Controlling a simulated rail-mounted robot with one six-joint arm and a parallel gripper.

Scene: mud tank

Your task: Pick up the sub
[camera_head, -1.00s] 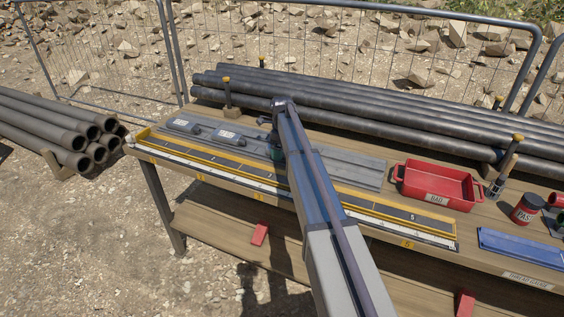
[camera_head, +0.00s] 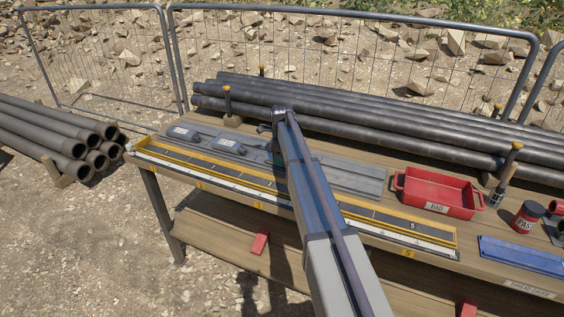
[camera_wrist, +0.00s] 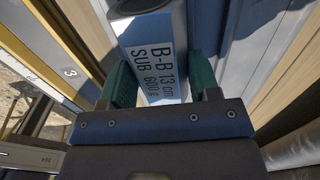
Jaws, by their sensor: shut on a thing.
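The sub (camera_wrist: 150,32) is a grey cylinder with a white label reading "B-B 13 cm SUB 600 g". In the wrist view it sits between the two green pads of my gripper (camera_wrist: 162,78), which is shut on it. In the head view my arm hides most of the gripper and the held sub. Two other grey pieces with white labels, one at the far left (camera_head: 184,133) and one beside it (camera_head: 230,146), lie on the grey grooved rack (camera_head: 350,178), left of my arm.
A yellow-edged measuring rule (camera_head: 385,217) runs along the bench front. A red tray (camera_head: 438,192) marked BAD, a red paste pot (camera_head: 527,217) and a blue thread gauge tray (camera_head: 522,254) are at right. Long dark pipes (camera_head: 370,120) lie behind, before a wire fence.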

